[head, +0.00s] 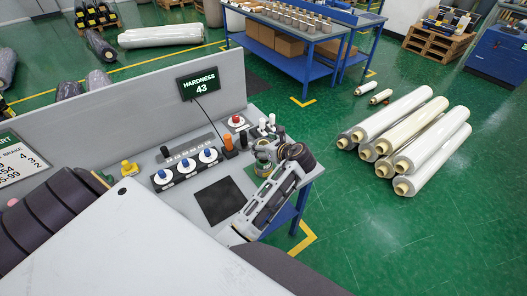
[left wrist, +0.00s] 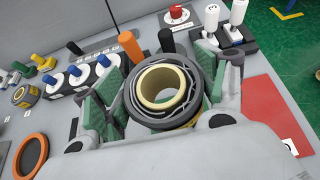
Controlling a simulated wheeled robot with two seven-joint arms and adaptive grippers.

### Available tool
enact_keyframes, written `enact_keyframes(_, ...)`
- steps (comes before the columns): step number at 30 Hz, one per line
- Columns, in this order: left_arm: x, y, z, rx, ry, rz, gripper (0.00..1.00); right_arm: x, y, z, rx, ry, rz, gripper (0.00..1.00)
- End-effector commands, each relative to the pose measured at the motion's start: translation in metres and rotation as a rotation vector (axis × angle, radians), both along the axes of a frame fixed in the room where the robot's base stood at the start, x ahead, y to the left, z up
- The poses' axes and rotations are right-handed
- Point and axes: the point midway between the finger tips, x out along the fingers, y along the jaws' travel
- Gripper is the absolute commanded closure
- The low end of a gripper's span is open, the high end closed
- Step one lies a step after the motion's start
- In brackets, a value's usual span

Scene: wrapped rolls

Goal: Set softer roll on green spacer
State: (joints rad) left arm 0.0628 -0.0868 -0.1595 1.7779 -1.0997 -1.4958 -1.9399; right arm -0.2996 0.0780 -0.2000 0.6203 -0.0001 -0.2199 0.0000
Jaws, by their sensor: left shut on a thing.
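My left gripper (left wrist: 167,95) is shut on a dark wrapped roll (left wrist: 137,108) with a cream core, which sits upright between its fingers. In the head view the gripper (head: 264,158) is over the right part of the grey bench, and yellow on the held roll (head: 262,171) shows beneath it. I cannot tell whether the roll touches the surface below. Another small roll with a yellow band (left wrist: 27,95) stands at the left of the wrist view. My right gripper is out of view.
A display (head: 199,86) reads HARDNESS 43. A dark square (head: 220,201) lies in front. A red mat (left wrist: 270,112) and orange ring (left wrist: 31,156) flank the gripper.

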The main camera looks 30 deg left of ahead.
Motion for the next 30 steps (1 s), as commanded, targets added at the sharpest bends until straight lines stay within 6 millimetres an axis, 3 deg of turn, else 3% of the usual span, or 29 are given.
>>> enact_keyframes(11,0.000,0.000,-0.003,0.001,0.000,0.000,0.59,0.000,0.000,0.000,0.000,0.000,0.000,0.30)
enact_keyframes(22,0.000,0.000,-0.034,0.001,0.002,0.000,0.59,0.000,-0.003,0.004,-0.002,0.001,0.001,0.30)
enact_keyframes(30,0.000,0.000,-0.039,0.000,-0.002,0.000,0.59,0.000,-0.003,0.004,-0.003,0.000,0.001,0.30)
